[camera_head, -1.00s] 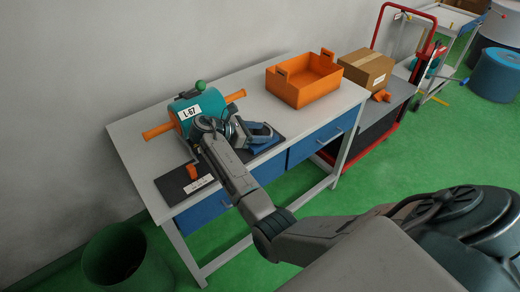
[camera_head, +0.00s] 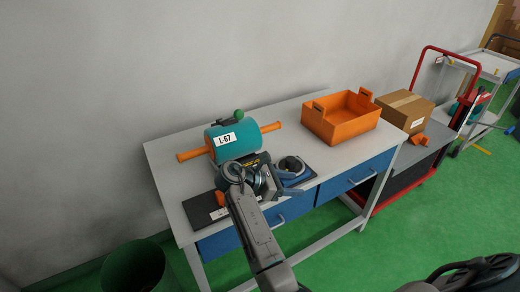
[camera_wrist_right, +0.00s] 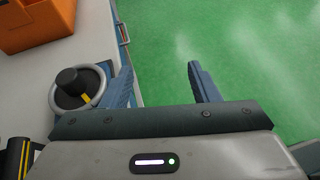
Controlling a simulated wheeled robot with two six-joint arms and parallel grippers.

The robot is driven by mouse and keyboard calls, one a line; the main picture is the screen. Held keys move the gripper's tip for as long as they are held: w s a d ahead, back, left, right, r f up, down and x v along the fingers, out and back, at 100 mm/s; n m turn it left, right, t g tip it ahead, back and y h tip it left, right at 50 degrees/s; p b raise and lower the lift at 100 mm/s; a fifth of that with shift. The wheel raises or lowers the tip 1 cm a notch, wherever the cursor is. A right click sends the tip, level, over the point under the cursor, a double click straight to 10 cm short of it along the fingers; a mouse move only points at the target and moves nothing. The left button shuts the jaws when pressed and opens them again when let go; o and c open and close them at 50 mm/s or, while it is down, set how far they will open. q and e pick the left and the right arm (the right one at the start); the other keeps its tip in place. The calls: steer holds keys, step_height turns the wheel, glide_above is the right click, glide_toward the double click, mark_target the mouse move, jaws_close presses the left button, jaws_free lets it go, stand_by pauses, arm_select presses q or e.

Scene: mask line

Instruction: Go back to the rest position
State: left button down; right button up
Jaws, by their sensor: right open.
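My right arm reaches in from the bottom of the head view to the white workbench (camera_head: 185,155). My right gripper (camera_head: 294,186) is at the bench's front edge, beside a round black-knobbed part in a ring (camera_head: 291,164) on a dark mat. In the right wrist view the right gripper (camera_wrist_right: 162,76) is open, with two blue-grey fingers apart and only green floor between them. The black-knobbed part (camera_wrist_right: 75,85) sits left of the left finger, outside the jaws. My left gripper is in neither view.
A teal cylinder machine labelled L-67 (camera_head: 233,140) with orange handles stands behind the gripper. An orange crate (camera_head: 342,125) is on the bench's right. A cardboard box (camera_head: 404,109) rests on a red-framed cart. A green bin (camera_head: 135,268) stands at front left. Open floor lies right.

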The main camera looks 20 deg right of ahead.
steer(key=s+d+f+m+t+y, duration=0.1)
steer(key=s+f+m+t+y, duration=0.5)
steer(key=s+f, duration=0.7)
steer(key=s+a+r+m+y, duration=0.1)
steer(key=s+a+m+y, duration=0.3)
steer(key=s, duration=0.4)
steer(key=s+a+r+m+y, duration=0.2)
steer(key=s+a+m, duration=0.25)
steer(key=s, duration=0.25)
steer(key=d+f+g, duration=0.1)
steer(key=d+f, duration=0.2)
steer(key=f, duration=2.8)
steer(key=s+d+f+m+g, duration=0.1)
steer(key=s+f, duration=1.7)
steer(key=s, duration=0.1)
steer(key=shift+d+f, duration=0.2)
steer(key=shift+f, duration=0.1)
